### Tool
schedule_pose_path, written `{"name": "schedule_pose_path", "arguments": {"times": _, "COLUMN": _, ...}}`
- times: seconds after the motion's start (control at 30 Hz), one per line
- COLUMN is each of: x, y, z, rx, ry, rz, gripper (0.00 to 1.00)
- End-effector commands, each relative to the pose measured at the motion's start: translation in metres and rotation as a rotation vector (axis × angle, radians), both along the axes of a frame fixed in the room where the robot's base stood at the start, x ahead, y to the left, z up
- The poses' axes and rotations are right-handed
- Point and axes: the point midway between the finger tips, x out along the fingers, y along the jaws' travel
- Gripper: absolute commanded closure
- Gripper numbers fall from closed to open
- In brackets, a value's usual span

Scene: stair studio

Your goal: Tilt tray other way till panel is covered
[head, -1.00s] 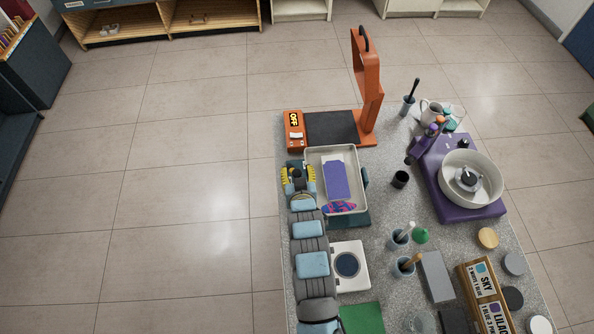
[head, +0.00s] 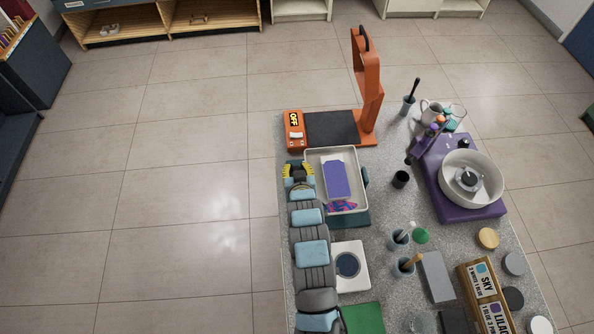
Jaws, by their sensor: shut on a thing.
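The pale tray (head: 359,178) sits near the left edge of the table, over a dark teal base (head: 358,218). A panel (head: 335,180) lies in it, white at the far end and purple over most of its length. A pink and blue swirled patch (head: 341,207) shows at the tray's near end. My gripper (head: 300,173), with yellow and black fingers, is at the tray's left rim and is shut on it. The exact contact is small and hard to see.
A purple machine with a round bowl (head: 471,177) stands to the right. A black cup (head: 400,179), brush pots (head: 398,239) and a white device (head: 350,265) are nearby.

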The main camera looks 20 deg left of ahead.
Motion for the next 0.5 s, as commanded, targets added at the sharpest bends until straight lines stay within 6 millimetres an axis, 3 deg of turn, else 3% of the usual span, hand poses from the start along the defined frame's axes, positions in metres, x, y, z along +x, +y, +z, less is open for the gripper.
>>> {"name": "schedule_pose_path", "arguments": {"times": 0.5, "x": 0.022, "y": 0.013, "z": 0.0, "rx": -0.118, "ry": 0.218, "rz": 0.0, "gripper": 1.0}}
